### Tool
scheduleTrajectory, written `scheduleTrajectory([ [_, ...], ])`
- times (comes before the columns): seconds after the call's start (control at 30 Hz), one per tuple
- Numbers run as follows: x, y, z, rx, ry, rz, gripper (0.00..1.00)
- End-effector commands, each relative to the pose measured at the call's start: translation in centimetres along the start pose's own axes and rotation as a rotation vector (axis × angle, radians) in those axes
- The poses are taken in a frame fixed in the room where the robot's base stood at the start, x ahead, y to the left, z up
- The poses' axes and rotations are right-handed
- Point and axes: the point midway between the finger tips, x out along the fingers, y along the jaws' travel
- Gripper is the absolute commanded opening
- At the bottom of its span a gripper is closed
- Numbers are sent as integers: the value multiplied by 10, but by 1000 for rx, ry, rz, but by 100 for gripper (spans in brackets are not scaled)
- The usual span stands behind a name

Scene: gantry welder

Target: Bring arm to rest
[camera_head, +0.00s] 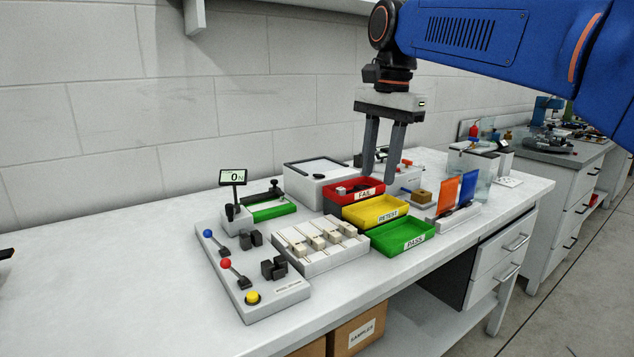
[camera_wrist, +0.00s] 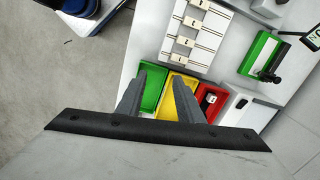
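My gripper (camera_head: 379,181) hangs from my blue arm with its fingers pointing down, above the sorting trays and clear of the bench top. Its two grey fingers stand apart with nothing between them. In the wrist view my gripper (camera_wrist: 160,75) also shows open and empty, over the green and yellow trays. The yellow RETEST tray (camera_head: 375,209) and the green PASS tray (camera_head: 402,237) look empty. The arm's base is out of view.
A tester with levers (camera_head: 262,300) and a display (camera_head: 232,177) stands at the left. A white rack (camera_head: 318,266) holds several pale samples. Orange and blue panels (camera_head: 449,196) stand upright right of the trays. A shelf (camera_head: 300,3) runs along the wall above.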

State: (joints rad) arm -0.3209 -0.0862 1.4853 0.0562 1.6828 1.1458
Motion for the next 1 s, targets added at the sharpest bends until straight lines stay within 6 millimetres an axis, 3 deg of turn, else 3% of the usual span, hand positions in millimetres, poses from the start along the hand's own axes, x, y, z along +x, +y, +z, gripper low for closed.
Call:
scheduleTrajectory([
  [0.17, 21, 46, -4, -99, 33, -38, 33],
  [0.47, 80, 134, -4, -324, 124, -94, 33],
  [0.8, 170, 229, 11, -580, 252, -114, 33],
  [1.0, 226, 276, 23, -722, 329, -103, 33],
])
